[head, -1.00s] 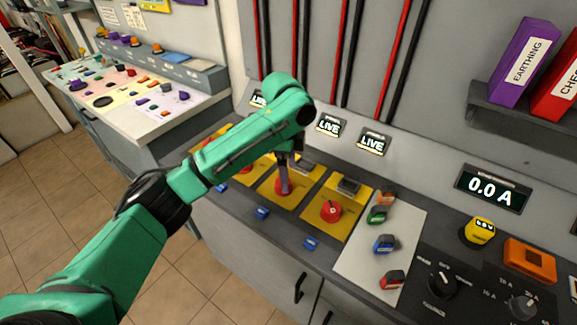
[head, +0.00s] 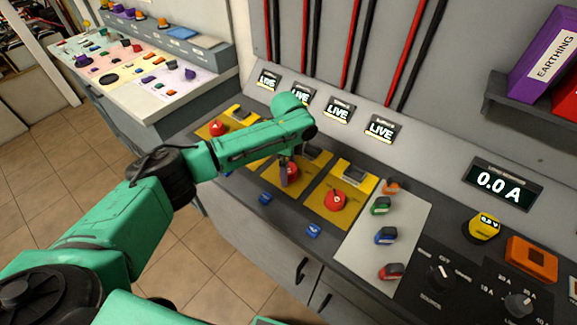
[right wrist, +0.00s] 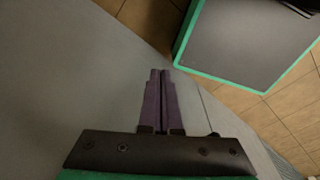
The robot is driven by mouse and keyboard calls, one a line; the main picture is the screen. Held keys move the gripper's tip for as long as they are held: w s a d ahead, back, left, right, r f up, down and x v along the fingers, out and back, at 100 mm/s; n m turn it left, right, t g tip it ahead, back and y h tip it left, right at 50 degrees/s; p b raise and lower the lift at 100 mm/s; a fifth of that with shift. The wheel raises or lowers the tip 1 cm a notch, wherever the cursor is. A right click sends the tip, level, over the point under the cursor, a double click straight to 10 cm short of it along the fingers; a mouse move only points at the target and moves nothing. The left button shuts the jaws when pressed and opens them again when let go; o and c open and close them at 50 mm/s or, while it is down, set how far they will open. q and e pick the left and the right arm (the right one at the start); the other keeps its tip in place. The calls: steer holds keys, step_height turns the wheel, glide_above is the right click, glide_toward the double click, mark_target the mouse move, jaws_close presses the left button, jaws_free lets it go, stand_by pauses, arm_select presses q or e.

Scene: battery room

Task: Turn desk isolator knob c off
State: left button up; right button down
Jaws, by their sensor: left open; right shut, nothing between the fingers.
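Several red isolator knobs sit on yellow plates along the desk. The letters that name them are too small to read. The third red knob from the left (head: 293,170) is partly hidden by my left gripper (head: 284,177), whose open fingers point down at it; I cannot tell whether they touch it. The fourth red knob (head: 336,201) is uncovered, and the first red knob (head: 217,128) shows left of my arm. My arm covers the second. The four displays above, such as the third one (head: 338,111), read LIVE. My right gripper (right wrist: 158,100) is shut and empty beside a grey surface.
A pale panel (head: 382,250) with small coloured knobs lies right of the isolators. Blue tags, such as one (head: 313,230), line the desk's front. A meter (head: 500,184) reads 0.0 A. A purple binder (head: 545,55) stands on a shelf. Tiled floor (head: 180,260) is clear in front.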

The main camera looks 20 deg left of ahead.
arm_select(q)
steer(key=c, duration=1.4)
steer(key=shift+m, duration=0.3)
steer(key=m+p, duration=0.1)
steer(key=m, duration=0.2)
steer(key=m+p, duration=0.1)
steer(key=m, duration=0.3)
steer(key=shift+m, duration=0.4)
steer(key=m, duration=0.4)
steer(key=shift+m, duration=0.3)
steer(key=m, duration=0.4)
steer(key=shift+m, duration=0.4)
